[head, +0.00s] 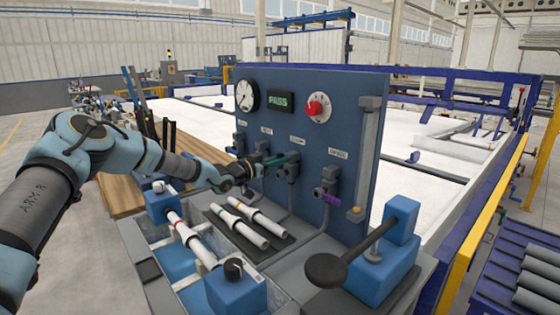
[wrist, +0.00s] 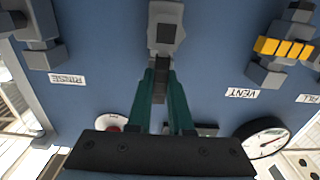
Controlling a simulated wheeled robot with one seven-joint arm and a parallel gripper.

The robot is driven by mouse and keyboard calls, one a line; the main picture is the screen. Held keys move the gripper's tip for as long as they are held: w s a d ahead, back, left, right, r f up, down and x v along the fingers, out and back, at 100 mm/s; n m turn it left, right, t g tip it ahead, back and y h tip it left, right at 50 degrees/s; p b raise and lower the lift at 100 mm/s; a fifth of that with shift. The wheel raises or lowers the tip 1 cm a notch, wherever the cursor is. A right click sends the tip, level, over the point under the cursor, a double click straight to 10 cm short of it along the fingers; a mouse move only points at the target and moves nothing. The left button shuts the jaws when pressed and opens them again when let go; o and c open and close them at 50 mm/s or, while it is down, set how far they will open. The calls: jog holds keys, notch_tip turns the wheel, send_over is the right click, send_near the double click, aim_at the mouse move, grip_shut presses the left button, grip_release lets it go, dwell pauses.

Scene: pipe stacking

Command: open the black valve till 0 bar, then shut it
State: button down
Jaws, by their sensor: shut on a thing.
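The black valve handle (wrist: 159,88) is between the green fingers of my gripper (wrist: 160,85) in the wrist view. The fingers are shut on it. Its grey valve body (wrist: 166,25) stands out from the blue panel. In the head view my gripper (head: 284,160) reaches the panel from the left, at the third valve from the left, and hides most of the handle. The pressure gauge (head: 247,95) is at the panel's upper left and shows in the wrist view (wrist: 262,138); I cannot read its value. A display (head: 280,102) beside it shows green PASS.
A valve with a yellow handle (wrist: 285,47) is beside the VENT label. The purple-handled valve (head: 328,197) is to the right of my gripper. A red knob (head: 316,108) is above. White pipes (head: 240,225) lie on the bench in front.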

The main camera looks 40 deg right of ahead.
jog(key=shift+b, duration=0.3)
jog(key=s+f+m+b, duration=0.5)
jog(key=m+b, duration=1.3)
jog(key=b, duration=1.5)
jog(key=shift+s+a+f, duration=0.15)
jog(key=shift+s+f, duration=0.15)
jog(key=shift+f, duration=0.05)
jog(key=c, duration=0.8)
grip_release()
jog(key=shift+a, duration=0.1)
